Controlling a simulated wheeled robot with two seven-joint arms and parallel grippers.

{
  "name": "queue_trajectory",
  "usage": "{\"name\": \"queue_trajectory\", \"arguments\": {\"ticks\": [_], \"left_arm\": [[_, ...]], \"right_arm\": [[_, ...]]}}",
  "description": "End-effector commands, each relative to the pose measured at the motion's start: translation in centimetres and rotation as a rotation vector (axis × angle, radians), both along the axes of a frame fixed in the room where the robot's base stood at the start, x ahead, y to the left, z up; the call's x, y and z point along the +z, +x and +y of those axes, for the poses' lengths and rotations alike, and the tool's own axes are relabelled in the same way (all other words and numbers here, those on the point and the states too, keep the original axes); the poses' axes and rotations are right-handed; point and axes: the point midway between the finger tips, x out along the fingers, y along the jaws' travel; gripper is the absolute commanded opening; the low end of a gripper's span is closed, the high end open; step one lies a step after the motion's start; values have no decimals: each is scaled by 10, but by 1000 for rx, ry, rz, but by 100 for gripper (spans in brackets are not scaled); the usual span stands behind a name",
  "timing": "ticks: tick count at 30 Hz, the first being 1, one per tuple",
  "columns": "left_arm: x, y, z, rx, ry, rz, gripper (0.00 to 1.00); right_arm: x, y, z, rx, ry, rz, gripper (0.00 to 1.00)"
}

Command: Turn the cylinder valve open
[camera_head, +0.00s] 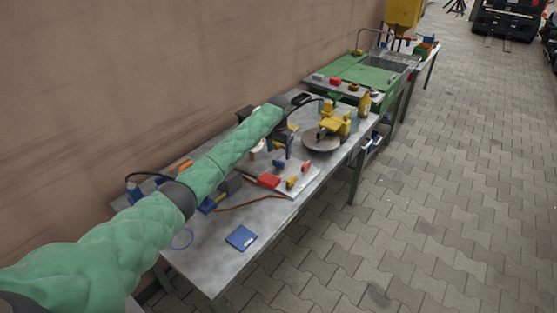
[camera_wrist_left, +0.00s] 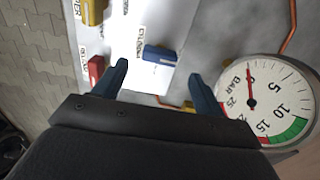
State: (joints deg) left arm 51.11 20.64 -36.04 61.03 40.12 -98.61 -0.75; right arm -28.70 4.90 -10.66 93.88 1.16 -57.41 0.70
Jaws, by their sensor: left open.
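A white panel (camera_wrist_left: 130,18) with printed labels lies below my left gripper in the left wrist view; one label appears to begin "CYLIND". A blue valve handle (camera_wrist_left: 160,55) sits beside that label, just beyond the gap between my left fingers (camera_wrist_left: 160,84). The fingers are open, empty and apart from the handle. A red handle (camera_wrist_left: 96,69) and a yellow handle (camera_wrist_left: 92,12) are to its left. In the head view my left gripper (camera_head: 278,150) hangs over the bench near the panel's blue handle (camera_head: 278,164). My right gripper is not in view.
A round pressure gauge (camera_wrist_left: 268,98) stands right of the fingers, its needle near 0. The wall is behind; paved floor (camera_head: 430,200) is clear at right.

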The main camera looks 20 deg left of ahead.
Motion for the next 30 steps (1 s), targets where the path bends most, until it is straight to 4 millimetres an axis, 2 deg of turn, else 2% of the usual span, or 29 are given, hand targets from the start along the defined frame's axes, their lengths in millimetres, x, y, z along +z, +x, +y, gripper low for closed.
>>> {"name": "queue_trajectory", "arguments": {"ticks": [8,20,23,26,30], "left_arm": [[24,0,0,0,0,1,71],[29,0,0,0,0,1,71],[36,0,0,0,0,1,71],[47,0,0,0,0,1,71],[67,0,0,0,0,1,71]], "right_arm": [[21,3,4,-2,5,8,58],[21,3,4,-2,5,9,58],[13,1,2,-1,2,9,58],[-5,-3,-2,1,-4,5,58],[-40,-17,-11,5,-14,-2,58]]}}
